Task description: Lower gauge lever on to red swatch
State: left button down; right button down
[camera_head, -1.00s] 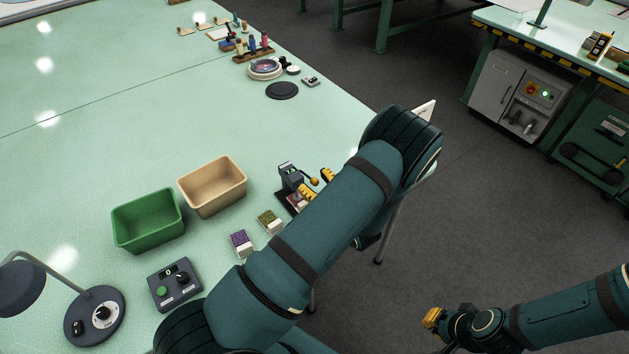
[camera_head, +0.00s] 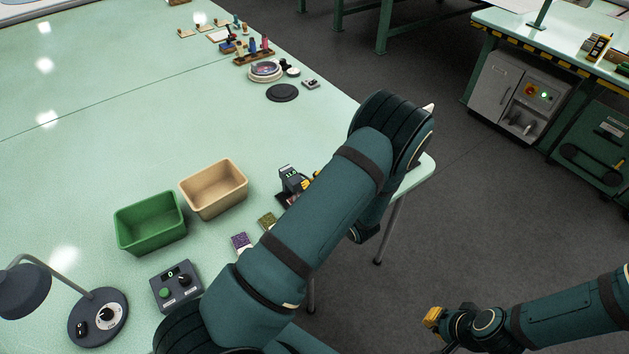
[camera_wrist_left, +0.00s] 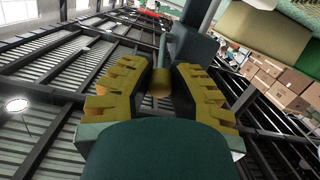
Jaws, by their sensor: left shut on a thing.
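The dark gauge (camera_head: 289,179) with a small display stands near the table's front edge, partly behind my left arm. My left gripper (camera_head: 314,178) shows only as a bit of yellow beside the gauge. In the left wrist view, its yellow fingers (camera_wrist_left: 160,88) are shut on the orange-brown knob of the gauge lever (camera_wrist_left: 161,82). The lever's rod runs up from the knob towards the dark gauge body. The red swatch is not visible; my arm hides the gauge's base. My right gripper (camera_head: 433,318) hangs away from the table, and its finger gap is unclear.
A green bin (camera_head: 150,222) and a tan bin (camera_head: 214,189) stand left of the gauge. A purple swatch stack (camera_head: 241,242) and an olive one (camera_head: 267,221) lie beside my arm. A control box (camera_head: 176,287) and lamp (camera_head: 98,317) are nearer. The table's middle is clear.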

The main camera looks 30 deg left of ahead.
pick_arm(q)
jog(key=shift+w+a+r+h+p, duration=0.1)
jog(key=shift+a+r+h+p, duration=0.05)
jog(key=shift+r+h+p, duration=0.3)
pick_arm(e)
jog(key=shift+r, duration=0.7)
pick_arm(q)
jog(key=c, duration=0.8)
grip_release()
jog(key=shift+c, duration=0.2)
jog(key=v, duration=1.2)
jog(key=shift+w, duration=0.1)
